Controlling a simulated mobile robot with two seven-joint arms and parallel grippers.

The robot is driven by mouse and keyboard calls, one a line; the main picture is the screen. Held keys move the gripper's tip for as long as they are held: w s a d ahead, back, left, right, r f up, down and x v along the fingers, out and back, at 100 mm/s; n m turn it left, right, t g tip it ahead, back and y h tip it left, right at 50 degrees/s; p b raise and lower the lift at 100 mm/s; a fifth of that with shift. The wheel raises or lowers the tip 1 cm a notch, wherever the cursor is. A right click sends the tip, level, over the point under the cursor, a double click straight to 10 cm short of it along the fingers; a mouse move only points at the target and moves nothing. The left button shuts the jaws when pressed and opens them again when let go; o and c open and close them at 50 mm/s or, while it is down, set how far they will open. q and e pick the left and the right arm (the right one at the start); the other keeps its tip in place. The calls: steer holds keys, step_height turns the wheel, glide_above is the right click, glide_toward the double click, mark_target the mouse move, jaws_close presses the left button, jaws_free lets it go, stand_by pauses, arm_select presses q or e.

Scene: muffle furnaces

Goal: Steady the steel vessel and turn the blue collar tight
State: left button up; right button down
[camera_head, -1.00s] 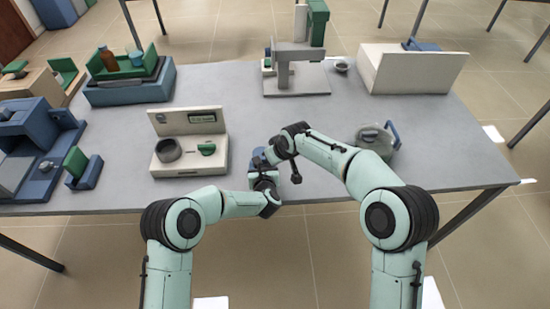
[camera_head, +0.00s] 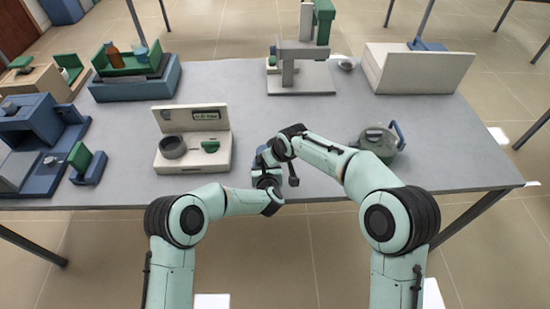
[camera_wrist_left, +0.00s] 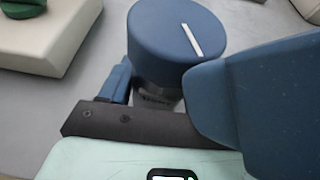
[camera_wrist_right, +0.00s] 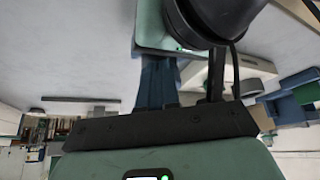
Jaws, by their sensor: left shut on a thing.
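The blue collar (camera_wrist_left: 165,40), a round cap with a white line on top, sits on the steel vessel (camera_wrist_left: 160,98) in the left wrist view. Only a dark grey strip of the vessel shows below it. My left gripper (camera_head: 265,170) is shut on the vessel below the collar, one blue finger (camera_wrist_left: 118,80) showing at its left. A large blue shape (camera_wrist_left: 265,105) covers the right side there; I cannot tell what it belongs to. My right gripper (camera_head: 280,150) is beside the collar in the head view. In the right wrist view its blue fingers (camera_wrist_right: 160,80) are partly hidden, their opening unclear.
A cream unit (camera_head: 193,165) with a dark ring and green piece stands to the left. A grey-green lidded pot (camera_head: 380,140) is to the right, near my right arm. A press-like stand (camera_head: 300,80) is at the back. The table (camera_head: 440,140) is bare at the right.

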steer(key=shift+a, duration=0.45)
steer(key=shift+s, duration=0.15)
step_height(320, 180, up, 6)
steer(key=shift+s+d, duration=0.2)
steer(key=shift+s, duration=0.1)
stand_by(0.6)
step_height(320, 180, down, 6)
steer(key=w+d, duration=0.1)
steer(key=d, duration=0.1)
steer(key=shift+w, duration=0.2)
stand_by(0.5)
steer(key=shift+w+a, duration=0.15)
steer(key=shift+a, duration=0.05)
stand_by(0.4)
